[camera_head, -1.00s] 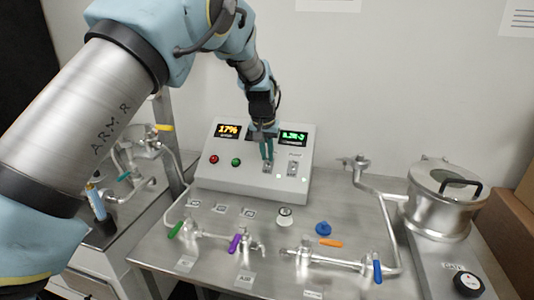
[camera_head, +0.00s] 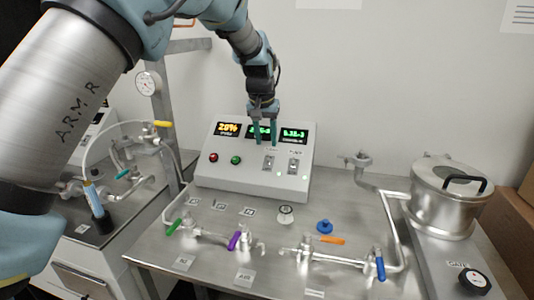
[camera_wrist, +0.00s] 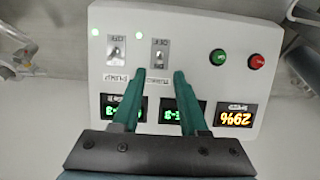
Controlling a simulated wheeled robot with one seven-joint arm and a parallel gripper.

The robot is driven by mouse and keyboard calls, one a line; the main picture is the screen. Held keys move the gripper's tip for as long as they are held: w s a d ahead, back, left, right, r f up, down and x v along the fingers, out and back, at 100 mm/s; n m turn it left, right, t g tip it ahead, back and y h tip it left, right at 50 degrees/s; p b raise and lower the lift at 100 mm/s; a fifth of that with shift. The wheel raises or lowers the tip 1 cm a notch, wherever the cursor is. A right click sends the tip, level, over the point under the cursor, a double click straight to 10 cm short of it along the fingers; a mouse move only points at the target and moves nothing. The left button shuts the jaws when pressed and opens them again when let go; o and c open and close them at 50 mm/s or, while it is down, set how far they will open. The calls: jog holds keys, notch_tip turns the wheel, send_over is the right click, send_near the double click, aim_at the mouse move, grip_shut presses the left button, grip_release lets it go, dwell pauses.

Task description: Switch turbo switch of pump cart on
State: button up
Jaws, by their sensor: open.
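The pump cart's sloped control box (camera_head: 225,175) stands on the steel top in the head view. The turbo switch (camera_head: 269,162) is the left toggle on its face. It also shows in the wrist view (camera_wrist: 159,50), upside down, with a lit green lamp (camera_wrist: 140,35) beside it. The lever's exact tilt is too small to tell. The pump switch (camera_head: 293,164) is to its right, also with a lit lamp. My gripper (camera_head: 266,140) is open and empty, above the turbo switch, its fingers partly covering the middle display. In the wrist view the fingertips are apart from the toggle.
Red (camera_head: 213,157) and green (camera_head: 236,160) buttons sit left of the switches. Pipes with coloured valve handles (camera_head: 380,265) lie in front. A metal pot (camera_head: 440,195) stands at the right. Space above the box is clear.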

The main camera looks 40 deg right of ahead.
jog(key=b+v, duration=0.1)
jog(key=v, duration=0.4)
jog(key=shift+r, duration=0.2)
jog(key=shift+s, duration=0.1)
